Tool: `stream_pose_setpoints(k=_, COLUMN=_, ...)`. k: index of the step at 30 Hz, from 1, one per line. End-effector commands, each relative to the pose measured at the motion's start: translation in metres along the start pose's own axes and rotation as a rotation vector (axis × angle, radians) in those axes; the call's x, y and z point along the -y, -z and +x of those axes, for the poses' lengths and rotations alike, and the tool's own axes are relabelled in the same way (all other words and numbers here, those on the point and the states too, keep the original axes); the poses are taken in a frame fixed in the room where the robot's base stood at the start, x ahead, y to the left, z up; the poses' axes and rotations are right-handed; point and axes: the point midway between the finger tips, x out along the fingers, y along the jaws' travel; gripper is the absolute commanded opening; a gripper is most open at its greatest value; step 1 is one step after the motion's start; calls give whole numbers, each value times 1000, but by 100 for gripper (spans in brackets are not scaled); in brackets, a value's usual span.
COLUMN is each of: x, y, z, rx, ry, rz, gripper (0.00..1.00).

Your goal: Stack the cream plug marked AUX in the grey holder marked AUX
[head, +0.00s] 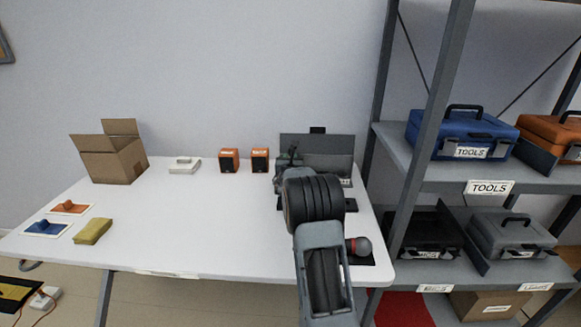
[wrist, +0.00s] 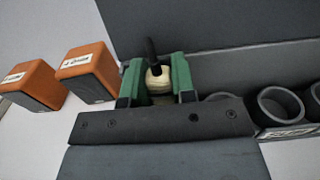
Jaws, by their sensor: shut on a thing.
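The cream plug (wrist: 158,84), with a dark stem on top, is between the green fingers of my gripper (wrist: 157,70) in the wrist view. My gripper is shut on it. The grey holder (wrist: 281,106) has round cups in a row, to the right of the plug; a white label on its front is too small to read. Whether the plug's lower end is in a cup is hidden behind my gripper body. In the head view my gripper (head: 289,160) is at the back right of the table, in front of a grey panel (head: 325,150), and the plug cannot be made out.
Two orange speakers (head: 229,160) stand left of my gripper. A white device (head: 185,164), an open cardboard box (head: 112,155), a yellow sponge (head: 93,231) and two mats with plugs or balls lie further left. A red-tipped grey object (head: 358,246) lies front right. A shelf (head: 470,178) stands right. Mid-table is clear.

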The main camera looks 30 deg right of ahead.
Motion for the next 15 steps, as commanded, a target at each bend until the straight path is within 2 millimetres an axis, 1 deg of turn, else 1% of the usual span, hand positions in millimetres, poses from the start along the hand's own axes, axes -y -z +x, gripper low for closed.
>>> stream_pose_setpoints(k=1, x=0, y=10, z=0, rx=-4, ry=0, rz=-1, gripper=2)
stream_pose_setpoints(k=3, x=0, y=20, z=-1, rx=-4, ry=0, rz=-2, gripper=2)
stream_pose_setpoints(k=6, x=0, y=29, z=-1, rx=-3, ry=0, rz=-1, gripper=2)
stream_pose_setpoints(k=15, x=0, y=29, z=-1, rx=-2, ry=0, rz=0, gripper=2)
